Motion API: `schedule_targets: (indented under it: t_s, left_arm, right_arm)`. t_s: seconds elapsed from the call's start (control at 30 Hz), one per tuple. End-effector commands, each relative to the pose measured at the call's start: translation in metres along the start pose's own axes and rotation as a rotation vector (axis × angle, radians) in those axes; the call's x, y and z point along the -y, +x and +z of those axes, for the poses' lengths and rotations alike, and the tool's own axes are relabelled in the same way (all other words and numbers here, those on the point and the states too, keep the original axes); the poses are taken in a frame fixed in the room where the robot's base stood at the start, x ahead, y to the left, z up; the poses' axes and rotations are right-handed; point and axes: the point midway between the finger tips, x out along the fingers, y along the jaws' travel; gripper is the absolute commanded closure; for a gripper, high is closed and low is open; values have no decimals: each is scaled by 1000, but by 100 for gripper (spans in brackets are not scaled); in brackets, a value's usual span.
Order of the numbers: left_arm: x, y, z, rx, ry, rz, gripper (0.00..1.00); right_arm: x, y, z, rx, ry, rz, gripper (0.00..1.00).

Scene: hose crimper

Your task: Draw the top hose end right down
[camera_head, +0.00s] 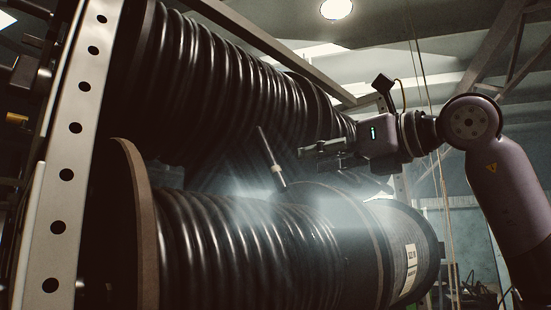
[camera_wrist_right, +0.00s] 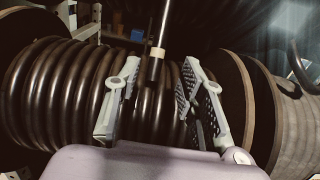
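The top hose end (camera_head: 266,147) hangs down, slightly tilted, from the upper reel of coiled black hose (camera_head: 215,85). It has a pale band near its dark lower tip. My right gripper (camera_head: 304,150) is to the right of the hose end, pointing left at it, with a small gap in the head view. In the right wrist view the gripper (camera_wrist_right: 160,70) has its two grey fingers spread wide. The hose end (camera_wrist_right: 162,28) shows between and beyond the fingertips there, and nothing is visibly held. My left gripper is not in view.
A lower reel of coiled hose (camera_head: 245,245) with a brown flange (camera_head: 136,215) lies below the hose end. A perforated metal post (camera_head: 70,150) stands at left. A labelled drum (camera_head: 420,245) is at lower right. Thin cords (camera_head: 437,140) hang behind my right arm.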

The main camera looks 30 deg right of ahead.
Motion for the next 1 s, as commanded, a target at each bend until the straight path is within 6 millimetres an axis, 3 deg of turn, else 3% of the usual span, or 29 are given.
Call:
schedule_targets:
  t_s: [0.2,0.43,0.6,0.9,1.0]
  left_arm:
    - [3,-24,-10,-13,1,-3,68]
    - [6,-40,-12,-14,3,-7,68]
    - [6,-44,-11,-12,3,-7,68]
    - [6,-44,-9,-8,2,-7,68]
    - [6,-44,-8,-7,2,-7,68]
  right_arm:
    - [0,50,3,-5,0,1,63]
    - [0,88,3,-2,0,0,63]
    - [0,101,1,0,0,1,63]
    - [0,104,0,1,0,1,63]
    - [0,104,0,1,0,1,68]
